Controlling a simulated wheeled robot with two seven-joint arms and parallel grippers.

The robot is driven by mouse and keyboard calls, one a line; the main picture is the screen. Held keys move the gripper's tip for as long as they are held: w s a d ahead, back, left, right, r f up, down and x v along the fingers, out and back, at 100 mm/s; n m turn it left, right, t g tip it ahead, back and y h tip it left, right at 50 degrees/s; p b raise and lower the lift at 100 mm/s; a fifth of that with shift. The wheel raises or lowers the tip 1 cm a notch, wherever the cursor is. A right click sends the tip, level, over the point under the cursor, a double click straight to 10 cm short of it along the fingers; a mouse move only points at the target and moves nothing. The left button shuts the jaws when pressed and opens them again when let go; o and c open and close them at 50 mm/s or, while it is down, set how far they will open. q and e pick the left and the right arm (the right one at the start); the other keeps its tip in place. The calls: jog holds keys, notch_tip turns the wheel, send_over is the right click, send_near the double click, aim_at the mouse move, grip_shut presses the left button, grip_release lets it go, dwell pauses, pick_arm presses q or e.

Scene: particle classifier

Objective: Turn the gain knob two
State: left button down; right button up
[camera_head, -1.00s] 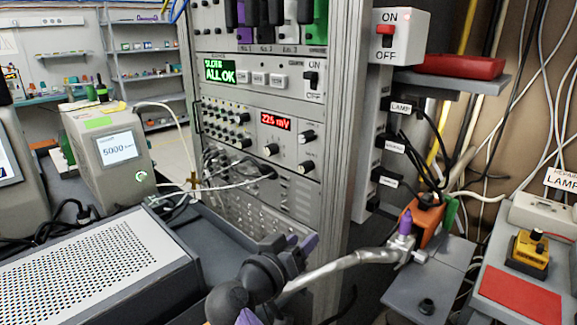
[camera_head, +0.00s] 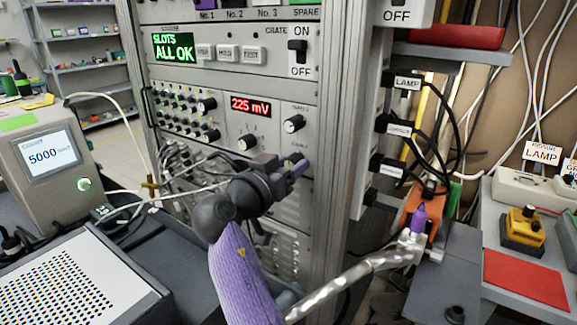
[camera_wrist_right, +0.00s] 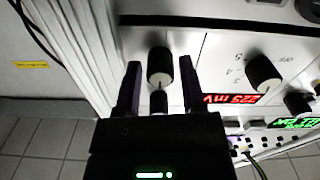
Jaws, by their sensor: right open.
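The amplifier panel (camera_head: 272,128) in the rack carries a red 225 mV display (camera_head: 250,106). One black knob (camera_head: 247,142) sits below the display and another (camera_head: 294,123) at its right. Their labels are too small to read surely. My right gripper (camera_head: 301,165) is at the panel's lower right and covers the spot below that right knob. In the right wrist view the gripper (camera_wrist_right: 160,64) is open. A black knob with a pale base (camera_wrist_right: 160,68) stands between its fingers, with gaps visible on both sides. My left gripper is not in view.
The rack's right post (camera_head: 342,130) stands close beside the gripper. A crate switch (camera_head: 298,58) and the green ALL OK display (camera_head: 175,47) lie above. A perforated grey box (camera_head: 65,290) stands at front left. Cables hang at the panel's lower left.

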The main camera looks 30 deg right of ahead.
jog(key=shift+w+d, duration=0.1)
jog(key=shift+d, duration=0.1)
grip_shut()
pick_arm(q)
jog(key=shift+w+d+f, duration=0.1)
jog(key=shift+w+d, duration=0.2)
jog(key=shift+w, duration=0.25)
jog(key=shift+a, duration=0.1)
